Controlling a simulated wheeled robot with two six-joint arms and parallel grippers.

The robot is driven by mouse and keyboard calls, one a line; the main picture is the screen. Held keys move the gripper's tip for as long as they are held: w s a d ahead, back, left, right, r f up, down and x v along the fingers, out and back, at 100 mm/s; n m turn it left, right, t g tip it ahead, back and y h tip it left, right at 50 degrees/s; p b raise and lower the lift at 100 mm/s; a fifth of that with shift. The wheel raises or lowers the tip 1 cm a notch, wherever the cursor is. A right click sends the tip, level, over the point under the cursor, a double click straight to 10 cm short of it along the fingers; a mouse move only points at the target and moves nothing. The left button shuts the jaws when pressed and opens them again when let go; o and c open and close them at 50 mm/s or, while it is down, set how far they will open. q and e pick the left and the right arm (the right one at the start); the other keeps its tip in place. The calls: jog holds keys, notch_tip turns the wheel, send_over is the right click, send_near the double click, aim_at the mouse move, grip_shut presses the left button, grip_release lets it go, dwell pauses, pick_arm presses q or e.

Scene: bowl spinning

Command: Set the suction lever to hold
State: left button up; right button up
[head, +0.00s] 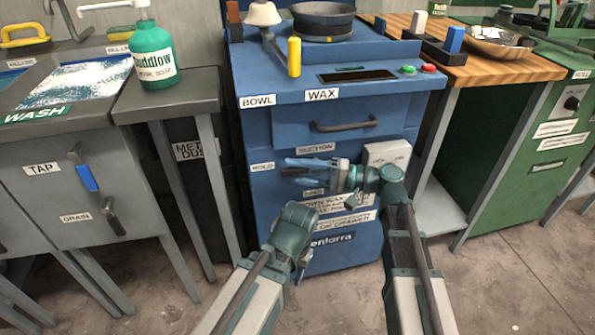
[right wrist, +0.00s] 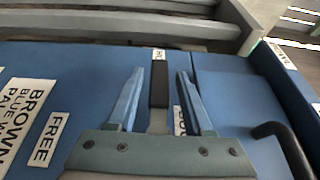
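The suction lever shows in the right wrist view as a grey shaft with a black grip (right wrist: 159,84). Its grip end points at a small, partly hidden label (right wrist: 158,55), which reads as the HOLD label (head: 262,167) in the head view. The FREE label (right wrist: 48,138) lies off to the left in the wrist view. My right gripper (right wrist: 158,78) is open, with one blue finger on each side of the grip and a visible gap on both sides. In the head view my right gripper (head: 290,167) covers the lever. My left arm's end (head: 300,262) hangs low before the cabinet, fingers unclear.
The blue cabinet (head: 340,88) carries a drawer with a dark handle (head: 343,125) above the lever. A pale box (head: 388,153) is fixed right of my right gripper. A grey table (head: 165,100) stands left, a wood-topped bench (head: 500,65) right.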

jog(key=shift+d, duration=0.1)
jog(key=s+d, duration=0.1)
jog(key=d, duration=1.2)
jog(key=shift+d+f, duration=0.15)
jog(key=shift+d, duration=0.15)
jog(key=shift+a, duration=0.1)
